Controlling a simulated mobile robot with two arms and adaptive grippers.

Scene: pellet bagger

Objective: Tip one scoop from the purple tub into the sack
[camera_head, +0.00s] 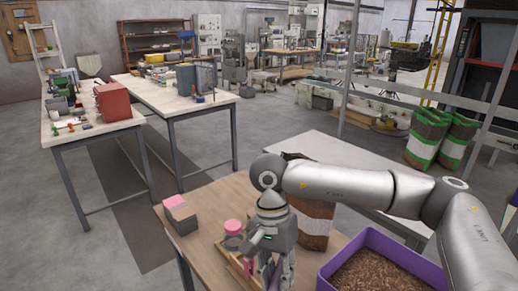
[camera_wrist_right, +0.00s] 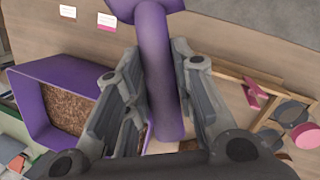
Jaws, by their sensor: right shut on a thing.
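The purple tub (camera_head: 348,245) stands at the front right of the wooden table, with brown pellets inside; it also shows at the left of the right wrist view (camera_wrist_right: 35,110). My right gripper (camera_head: 268,270) is left of the tub, pointing down. In the right wrist view it is shut on the purple handle of the scoop (camera_wrist_right: 155,70). The scoop's far end is cut off at the top of that view, so its contents cannot be seen. The brown and white sack (camera_head: 315,228) stands behind the gripper, partly hidden by my right arm. My left gripper is out of view.
A block with a pink top (camera_head: 180,214) sits at the table's left. A pink round piece (camera_head: 233,226) and a wooden frame (camera_wrist_right: 232,72) lie near the gripper. Two small cards (camera_wrist_right: 107,19) lie on the table. A grey table (camera_head: 345,150) stands behind.

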